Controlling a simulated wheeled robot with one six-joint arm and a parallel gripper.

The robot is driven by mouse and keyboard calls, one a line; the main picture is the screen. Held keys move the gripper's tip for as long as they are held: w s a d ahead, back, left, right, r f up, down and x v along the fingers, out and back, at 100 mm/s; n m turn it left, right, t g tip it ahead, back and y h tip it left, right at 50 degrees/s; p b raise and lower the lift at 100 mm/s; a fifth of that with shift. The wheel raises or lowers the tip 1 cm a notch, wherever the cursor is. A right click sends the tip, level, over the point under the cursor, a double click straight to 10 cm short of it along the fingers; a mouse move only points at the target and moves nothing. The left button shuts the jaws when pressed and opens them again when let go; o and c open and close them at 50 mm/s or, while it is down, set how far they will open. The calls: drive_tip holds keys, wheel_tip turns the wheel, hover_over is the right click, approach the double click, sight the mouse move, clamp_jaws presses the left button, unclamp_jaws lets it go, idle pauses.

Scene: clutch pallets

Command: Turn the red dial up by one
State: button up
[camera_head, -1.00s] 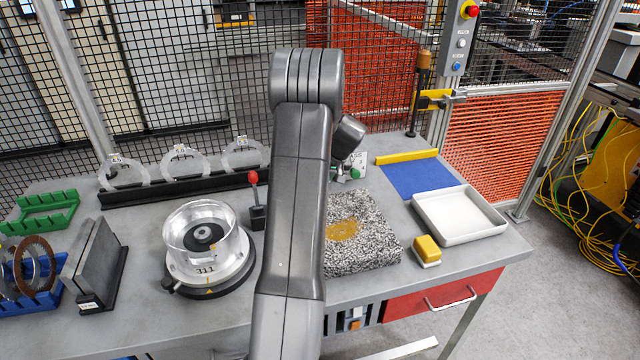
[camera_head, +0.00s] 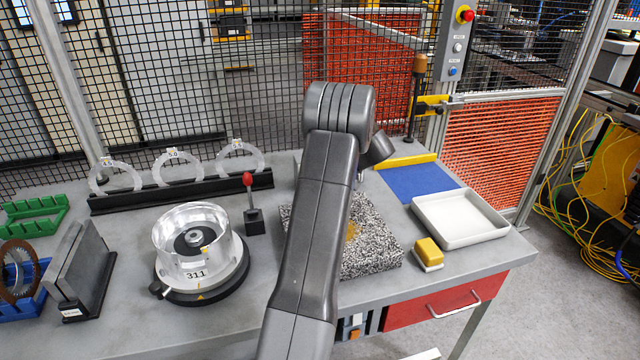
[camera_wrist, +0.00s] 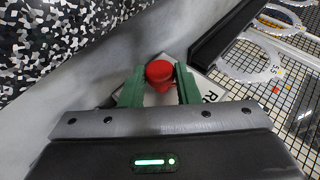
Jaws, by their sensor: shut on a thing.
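The red dial (camera_wrist: 160,72) is a small red knob in the middle of the wrist view, on a pale plate (camera_wrist: 209,88) with a dark letter, partly hidden. My gripper (camera_wrist: 159,84) has green fingers on both sides of the dial and is shut on it. The dial's scale and setting cannot be read. In the head view my own arm hides the dial, its plate and my gripper.
A speckled block (camera_head: 378,240) lies beside my arm. A black rack (camera_head: 130,203) holds clear rings at the back.

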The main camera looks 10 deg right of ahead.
drive_tip(key=o, duration=0.9)
drive_tip(key=shift+o, duration=0.2)
drive_tip(key=b+v, duration=0.1)
drive_tip(key=v, duration=1.3)
drive_tip(key=shift+b, duration=0.35)
drive_tip(key=shift+f, duration=0.1)
drive_tip(key=p+x, duration=0.1)
drive_tip(key=x, duration=1.3)
drive_tip(key=shift+p, duration=0.35)
